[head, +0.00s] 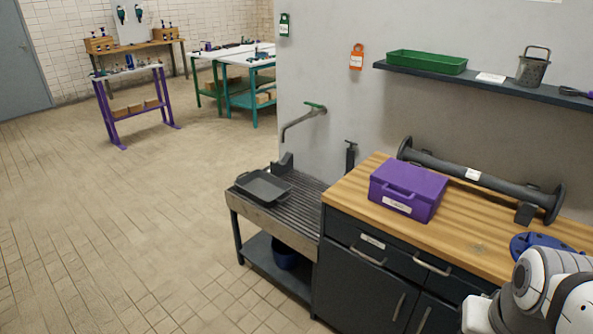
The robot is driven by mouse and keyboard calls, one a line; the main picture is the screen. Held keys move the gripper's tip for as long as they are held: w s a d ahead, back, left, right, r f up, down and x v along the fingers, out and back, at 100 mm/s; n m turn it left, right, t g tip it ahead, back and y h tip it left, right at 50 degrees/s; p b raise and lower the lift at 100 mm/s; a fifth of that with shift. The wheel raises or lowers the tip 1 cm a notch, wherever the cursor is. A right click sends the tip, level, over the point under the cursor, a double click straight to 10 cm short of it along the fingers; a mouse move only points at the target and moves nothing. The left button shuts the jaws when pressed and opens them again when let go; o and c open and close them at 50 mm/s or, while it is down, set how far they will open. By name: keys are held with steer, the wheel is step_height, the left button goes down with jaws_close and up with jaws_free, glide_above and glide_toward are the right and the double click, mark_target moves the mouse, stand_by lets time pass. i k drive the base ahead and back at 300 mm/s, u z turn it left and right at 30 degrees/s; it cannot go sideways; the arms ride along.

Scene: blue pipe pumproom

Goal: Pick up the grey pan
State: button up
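The grey pan (263,188) is a dark, shallow, rectangular pan. It lies on the slatted metal draining table (308,204), near its left end, below a wall tap. My gripper cannot be made out. Only a white and grey part of my arm shows at the bottom right corner, well apart from the pan.
A wooden-topped cabinet (459,231) adjoins the draining table on the right. It bears a purple box (408,190) and a dark flanged pipe (470,175). The tap (302,121) juts from the wall above the pan. The tiled floor (130,220) at left is clear.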

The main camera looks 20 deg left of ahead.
mark_target(264, 188)
steer(key=u, duration=1.65)
steer(key=i, duration=0.85)
steer(key=u, duration=0.3)
steer(key=i, duration=1.55)
steer(key=z, duration=0.7)
steer(key=i, duration=0.5)
steer(key=z, duration=0.25)
steer(key=k, duration=0.85)
steer(key=z, duration=0.2)
steer(key=i, duration=0.85)
steer(key=u, duration=0.1)
